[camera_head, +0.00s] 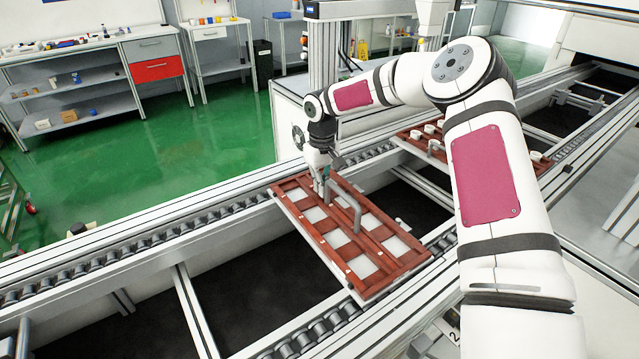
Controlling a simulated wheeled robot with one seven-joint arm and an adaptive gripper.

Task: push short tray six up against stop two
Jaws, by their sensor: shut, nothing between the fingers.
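A red-brown tray (332,258) with several white square cells lies across the two roller rails of the conveyor, in the middle of the view. A grey bent handle (350,205) stands up from it. My gripper (324,196) points down at the tray's far part, beside the handle, with its fingers shut and empty. I cannot tell whether the fingertips touch the tray. A second red-brown tray (428,150) lies farther right along the conveyor, partly hidden behind my arm. I cannot make out a number on either tray, and no stop can be clearly identified.
The near roller rail (310,338) and far roller rail (130,255) run past the tray, with bare rollers to its left. A dark gap with crossbars (185,300) lies between them. Workbenches (80,75) stand across the green floor.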

